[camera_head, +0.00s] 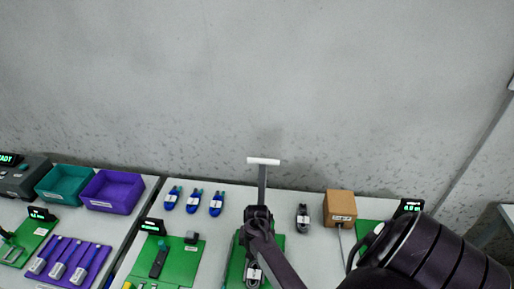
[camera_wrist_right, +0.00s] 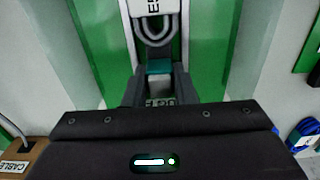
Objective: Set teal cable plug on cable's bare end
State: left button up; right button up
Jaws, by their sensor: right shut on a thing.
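My right gripper (camera_wrist_right: 158,78) is shut on a small teal piece, the teal cable plug (camera_wrist_right: 159,66), in the right wrist view. Just beyond the plug is a looped grey cable (camera_wrist_right: 153,38) with a white label above it, over a green mat (camera_wrist_right: 208,50). I cannot tell whether plug and cable touch. In the head view the dark gripper body (camera_head: 258,216) is over the middle green mat (camera_head: 233,268), with a white-labelled cable (camera_head: 254,274) just below it. The plug and the bare end cannot be made out there. My left gripper is not in view.
Blue bundles (camera_head: 194,202) lie left of the mat. A dark bundle (camera_head: 303,218) and a brown box (camera_head: 340,207) stand right. A white-topped T-shaped post (camera_head: 263,161) rises behind. Teal (camera_head: 64,184) and purple (camera_head: 113,191) bins stand far left.

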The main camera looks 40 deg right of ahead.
jog(key=o, duration=0.9)
jog(key=shift+c, duration=0.2)
jog(key=shift+r+p, duration=0.95)
jog(key=shift+r, duration=3.05)
